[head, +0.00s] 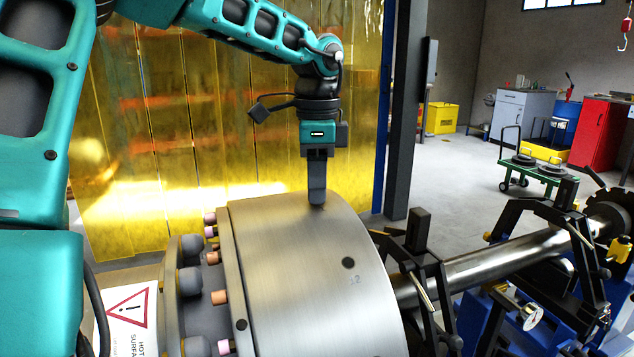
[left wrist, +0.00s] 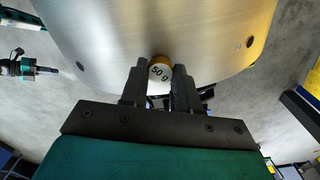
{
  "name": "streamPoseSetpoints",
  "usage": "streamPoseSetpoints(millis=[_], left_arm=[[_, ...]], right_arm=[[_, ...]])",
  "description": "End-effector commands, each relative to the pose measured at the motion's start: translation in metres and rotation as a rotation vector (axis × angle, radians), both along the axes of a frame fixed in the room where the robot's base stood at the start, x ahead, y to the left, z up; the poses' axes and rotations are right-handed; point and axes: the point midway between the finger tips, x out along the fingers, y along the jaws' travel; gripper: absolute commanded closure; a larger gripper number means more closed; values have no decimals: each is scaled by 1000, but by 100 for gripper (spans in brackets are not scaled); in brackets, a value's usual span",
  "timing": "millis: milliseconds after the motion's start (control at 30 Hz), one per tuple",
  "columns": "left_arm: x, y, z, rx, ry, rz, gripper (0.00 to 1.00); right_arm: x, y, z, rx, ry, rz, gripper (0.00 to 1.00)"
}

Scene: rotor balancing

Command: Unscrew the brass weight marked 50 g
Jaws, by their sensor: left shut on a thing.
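The brass weight marked 50 g (left wrist: 160,70) shows in the left wrist view, between the fingertips of my left gripper (left wrist: 159,84) and against the rim of the steel rotor. In the head view my left gripper (head: 317,196) points straight down onto the top of the rotor (head: 300,265), and its fingers hide the weight. The gripper is shut on the weight. How far the weight is threaded into the rotor cannot be told.
A dark hole (head: 348,262) with a stamped number is on the rotor's rim. The shaft (head: 510,257) runs right through black supports. Copper-tipped studs stand along the rotor's left side. A yellow strip curtain (head: 200,120) hangs behind. A hot-surface sign (head: 128,322) is at lower left.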

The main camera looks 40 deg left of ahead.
Motion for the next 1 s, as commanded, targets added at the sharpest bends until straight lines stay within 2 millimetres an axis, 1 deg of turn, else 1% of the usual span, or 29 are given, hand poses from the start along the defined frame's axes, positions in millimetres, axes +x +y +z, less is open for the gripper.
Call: streamPoseSetpoints(millis=[100,200,300,567,800,1000], left_arm=[[0,0,0,-1,1,145,99],[0,0,0,-1,1,224,99],[0,0,0,-1,1,254,99],[0,0,0,-1,1,263,99],[0,0,0,0,0,438,99],[0,0,0,-1,1,454,99]], right_arm=[[0,0,-1,3,0,-2,100],[0,1,-1,3,0,-2,100],[0,1,-1,3,0,-2,100],[0,1,-1,3,0,-2,100],[0,1,-1,3,0,-2,100],[0,1,-1,3,0,-2,100]])
